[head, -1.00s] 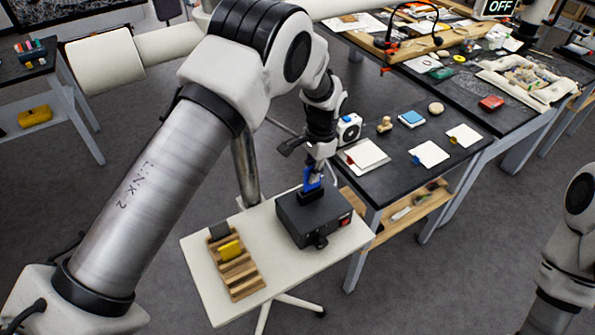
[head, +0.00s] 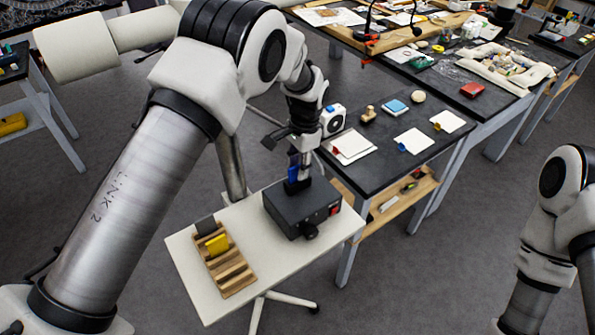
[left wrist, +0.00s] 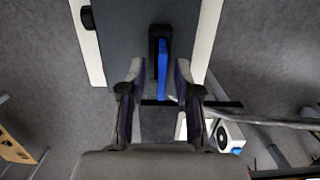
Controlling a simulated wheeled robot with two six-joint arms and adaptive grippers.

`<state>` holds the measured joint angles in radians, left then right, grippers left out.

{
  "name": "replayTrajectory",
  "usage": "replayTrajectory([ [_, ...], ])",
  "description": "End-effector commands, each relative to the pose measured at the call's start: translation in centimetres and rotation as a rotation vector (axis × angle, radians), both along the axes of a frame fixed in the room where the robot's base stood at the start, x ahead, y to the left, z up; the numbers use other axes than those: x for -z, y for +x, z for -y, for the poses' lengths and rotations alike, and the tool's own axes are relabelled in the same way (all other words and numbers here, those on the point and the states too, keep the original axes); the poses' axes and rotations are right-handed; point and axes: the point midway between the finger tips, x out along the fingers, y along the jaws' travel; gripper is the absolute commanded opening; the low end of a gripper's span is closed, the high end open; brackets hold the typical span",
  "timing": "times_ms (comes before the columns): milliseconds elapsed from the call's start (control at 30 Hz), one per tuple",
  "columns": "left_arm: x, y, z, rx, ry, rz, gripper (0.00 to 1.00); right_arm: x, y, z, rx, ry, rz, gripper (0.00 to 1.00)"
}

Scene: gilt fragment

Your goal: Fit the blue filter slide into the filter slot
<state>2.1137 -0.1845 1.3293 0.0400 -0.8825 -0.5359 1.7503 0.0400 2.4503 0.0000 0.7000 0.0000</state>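The blue filter slide (head: 293,171) stands upright at the black filter slot (head: 297,187) on top of a dark box (head: 302,208). In the left wrist view the slide (left wrist: 162,72) lies along the right side of the black slot piece (left wrist: 154,42). I cannot tell how deep it sits. My left gripper (head: 300,168) is right above the box. In the left wrist view my left gripper (left wrist: 161,78) has its fingers apart, one on each side of the slide, with gaps showing. My right gripper is out of view.
A wooden rack (head: 231,270) with a yellow slide (head: 217,244) and a dark one (head: 206,226) is on the white table (head: 185,262). A dark bench (head: 375,146) behind holds a white device (head: 333,119), cards and a stamp.

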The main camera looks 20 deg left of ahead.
Motion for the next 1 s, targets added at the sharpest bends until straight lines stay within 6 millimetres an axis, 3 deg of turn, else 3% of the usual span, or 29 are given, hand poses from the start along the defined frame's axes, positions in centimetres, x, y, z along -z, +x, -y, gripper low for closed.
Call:
replayTrajectory([
  [200, -5.0, 0.7, 0.5, 0.0, 0.0, 0.009, 0.32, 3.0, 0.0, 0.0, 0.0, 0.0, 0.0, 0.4],
  [433, -9.6, 1.0, 0.8, -0.001, 0.0, 0.004, 0.32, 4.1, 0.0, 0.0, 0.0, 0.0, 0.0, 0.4],
  [1000, -10.3, 1.0, 0.8, 0.0, 0.0, 0.001, 0.32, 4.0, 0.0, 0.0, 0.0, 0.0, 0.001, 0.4],
])
